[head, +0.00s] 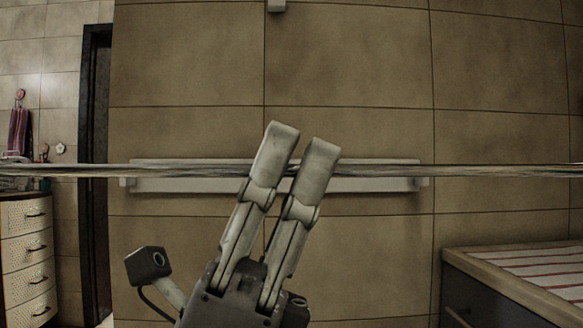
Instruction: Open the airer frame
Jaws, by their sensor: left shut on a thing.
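The airer frame (370,184) is a long pale horizontal bar low on the tiled wall, with a small bracket at each end. It looks folded close to the wall. My left gripper (302,150) reaches up from the bottom of the head view, and its two pale fingers cross the middle of the bar. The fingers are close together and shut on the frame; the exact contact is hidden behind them. My right gripper is not in view.
A thin streaked grey band (500,171) crosses the whole view at bar height; its distance is unclear. A drawer cabinet (27,245) stands at left beside a dark door frame (95,180). A low unit with a striped top (535,268) stands at right.

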